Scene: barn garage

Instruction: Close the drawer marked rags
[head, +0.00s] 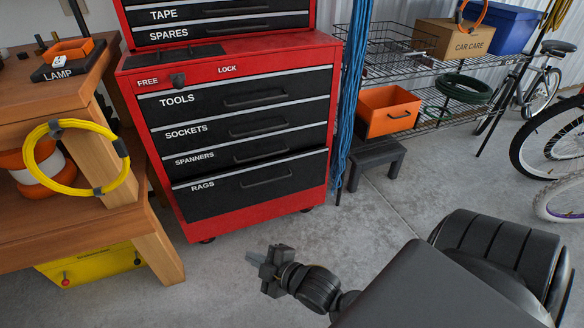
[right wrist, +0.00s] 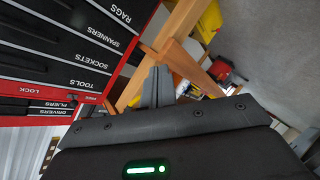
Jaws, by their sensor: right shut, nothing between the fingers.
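The drawer marked rags (head: 235,190) is the lowest black drawer of the red tool cabinet (head: 258,219) in the head view, with a dark bar handle. Its front seems to stand slightly proud of the drawers above; I cannot tell exactly how far. In the right wrist view its label (right wrist: 124,12) shows at the top, tilted, and part of the drawer is cut off. My right gripper (head: 253,258) is shut and empty, in front of and below the rags drawer, apart from it. Its fingers (right wrist: 156,87) are together in the wrist view. My left gripper is not in view.
A wooden bench (head: 155,245) with a yellow hose coil (head: 125,175) stands left of the cabinet. A yellow bin (head: 90,265) is under it. A dark step stool (head: 377,155) and wire shelves (head: 440,118) are to the right. The concrete floor before the cabinet is clear.

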